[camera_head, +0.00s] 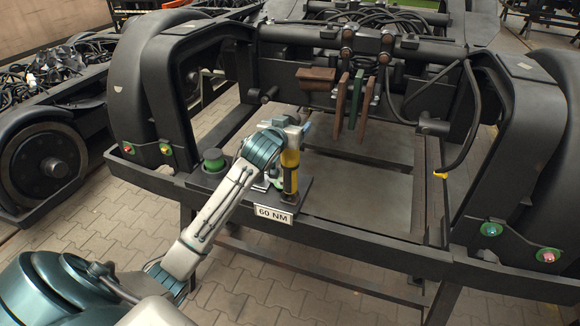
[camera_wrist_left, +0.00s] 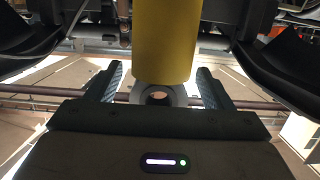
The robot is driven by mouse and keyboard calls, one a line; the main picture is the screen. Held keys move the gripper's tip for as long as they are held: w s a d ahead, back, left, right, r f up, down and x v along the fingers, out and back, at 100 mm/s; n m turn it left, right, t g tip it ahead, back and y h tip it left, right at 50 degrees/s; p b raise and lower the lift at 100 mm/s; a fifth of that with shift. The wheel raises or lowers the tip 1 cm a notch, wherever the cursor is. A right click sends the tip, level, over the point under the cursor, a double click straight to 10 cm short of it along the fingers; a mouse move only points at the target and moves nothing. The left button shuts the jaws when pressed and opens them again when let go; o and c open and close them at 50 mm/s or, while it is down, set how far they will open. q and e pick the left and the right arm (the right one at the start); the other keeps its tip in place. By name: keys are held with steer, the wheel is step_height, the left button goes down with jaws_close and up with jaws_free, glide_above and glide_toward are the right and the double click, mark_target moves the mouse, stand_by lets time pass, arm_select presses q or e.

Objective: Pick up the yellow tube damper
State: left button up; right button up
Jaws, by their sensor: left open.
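My left gripper (camera_head: 298,128) is at the damper's upper part. In the left wrist view my left gripper (camera_wrist_left: 158,88) is open, with one finger on each side of the ring end and gaps between. My right gripper is not in view.
A green-topped black cylinder (camera_head: 213,160) stands left of the damper on the frame. A "60 NM" sign (camera_head: 274,215) is on the shelf's front. Hanging brown and green plates (camera_head: 355,100) are behind, to the right. The opening right of the shelf is clear.

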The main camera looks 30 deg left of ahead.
arm_select(q)
steer(key=shift+x, duration=0.95)
steer(key=shift+s, duration=0.1)
jaws_close()
steer(key=shift+r, duration=0.1)
